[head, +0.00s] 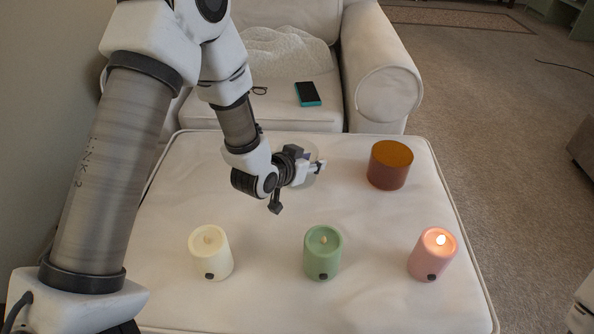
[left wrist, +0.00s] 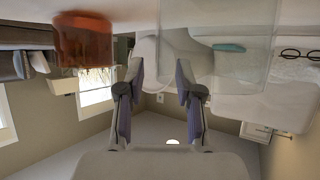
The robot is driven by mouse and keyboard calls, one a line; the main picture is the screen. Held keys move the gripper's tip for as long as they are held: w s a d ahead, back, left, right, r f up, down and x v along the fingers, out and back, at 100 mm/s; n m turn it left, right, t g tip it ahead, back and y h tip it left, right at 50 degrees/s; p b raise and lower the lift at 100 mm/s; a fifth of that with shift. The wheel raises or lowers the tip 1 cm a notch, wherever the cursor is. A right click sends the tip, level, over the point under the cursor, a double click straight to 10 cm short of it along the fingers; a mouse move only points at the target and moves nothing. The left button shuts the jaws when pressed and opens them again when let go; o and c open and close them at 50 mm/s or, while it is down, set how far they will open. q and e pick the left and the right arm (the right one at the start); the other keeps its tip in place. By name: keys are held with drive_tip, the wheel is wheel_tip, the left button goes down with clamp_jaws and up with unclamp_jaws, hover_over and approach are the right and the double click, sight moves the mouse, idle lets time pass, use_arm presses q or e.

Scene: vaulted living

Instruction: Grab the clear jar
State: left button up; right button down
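The clear jar (head: 308,179) stands on the white ottoman top (head: 270,300), seen faintly behind my left gripper in the head view. In the left wrist view, which looks upside down, the clear jar (left wrist: 235,45) is a large see-through shape at upper right, beyond the fingers. My left gripper (head: 318,168) is close to the jar and partly covers it. In the left wrist view its fingers (left wrist: 160,72) are spread apart, with nothing held between them. The jar sits mostly to the right of the finger gap there. I cannot tell whether they touch. My right gripper is out of view.
An amber jar (head: 391,165) stands to the right. Cream (head: 211,254), green (head: 323,254) and pink (head: 432,256) candles stand along the front. A white armchair (head: 375,70) with a phone (head: 307,94) on its seat is behind. The ottoman between jar and candles is bare.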

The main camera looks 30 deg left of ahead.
use_arm(q)
clamp_jaws()
drive_tip(key=shift+r, duration=0.1)
